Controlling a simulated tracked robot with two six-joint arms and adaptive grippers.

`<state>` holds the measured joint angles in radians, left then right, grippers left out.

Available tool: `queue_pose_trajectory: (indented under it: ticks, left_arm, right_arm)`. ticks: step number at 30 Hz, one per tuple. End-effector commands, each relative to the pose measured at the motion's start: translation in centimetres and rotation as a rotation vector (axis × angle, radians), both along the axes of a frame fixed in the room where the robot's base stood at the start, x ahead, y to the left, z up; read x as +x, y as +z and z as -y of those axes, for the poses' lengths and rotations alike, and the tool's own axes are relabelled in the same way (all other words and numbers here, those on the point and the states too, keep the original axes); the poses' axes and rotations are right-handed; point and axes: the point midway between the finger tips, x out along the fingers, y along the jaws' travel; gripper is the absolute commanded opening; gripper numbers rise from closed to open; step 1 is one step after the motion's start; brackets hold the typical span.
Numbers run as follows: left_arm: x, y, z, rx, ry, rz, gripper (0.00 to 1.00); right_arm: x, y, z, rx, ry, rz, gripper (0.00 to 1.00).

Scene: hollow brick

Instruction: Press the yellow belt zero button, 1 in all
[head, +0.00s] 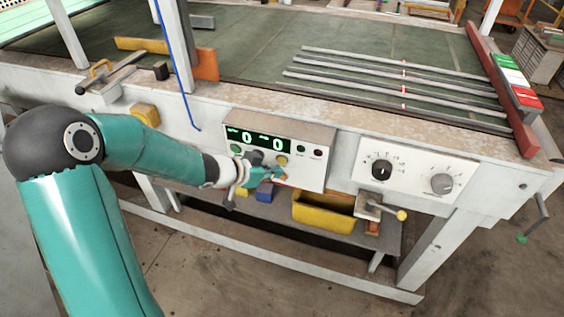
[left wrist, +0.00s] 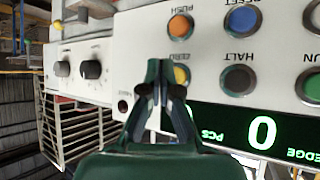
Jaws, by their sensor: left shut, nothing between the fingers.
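The control panel (head: 300,172) is a white box on the front of the machine, with a green digital display (head: 257,139) reading 0 and 0. The yellow button (head: 282,160) sits just under the display. It also shows in the left wrist view (left wrist: 182,74), under a label reading ZERO upside down, partly hidden by my finger. My left gripper (head: 278,175) is shut and empty, its tips close in front of the panel beside the yellow button. In the left wrist view my fingertips (left wrist: 160,68) overlap the button's left side; I cannot tell whether they touch it. My right gripper is out of view.
Neighbouring buttons are orange (left wrist: 180,27), blue (left wrist: 242,20), dark HALT (left wrist: 238,80) and green (left wrist: 310,88). A knob panel (head: 412,170) is to the right. A yellow bin (head: 323,213) stands below. A blue cable (head: 178,70) hangs at the left.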

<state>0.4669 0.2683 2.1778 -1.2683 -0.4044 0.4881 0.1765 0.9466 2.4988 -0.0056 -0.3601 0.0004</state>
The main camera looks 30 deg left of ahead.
Motion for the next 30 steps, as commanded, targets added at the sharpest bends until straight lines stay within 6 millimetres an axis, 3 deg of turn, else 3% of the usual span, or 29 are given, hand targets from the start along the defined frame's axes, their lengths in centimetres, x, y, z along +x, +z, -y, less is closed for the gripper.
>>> queue_pose_trajectory:
  ticks: [13,30]
  left_arm:
    - [-3.9,-0.1,0.9,0.001,0.001,-0.001,0.0]
    - [-4.1,0.0,1.0,0.0,0.0,-0.001,0.0]
  right_arm:
    - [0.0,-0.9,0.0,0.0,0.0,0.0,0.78]
    - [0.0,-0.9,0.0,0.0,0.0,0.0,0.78]
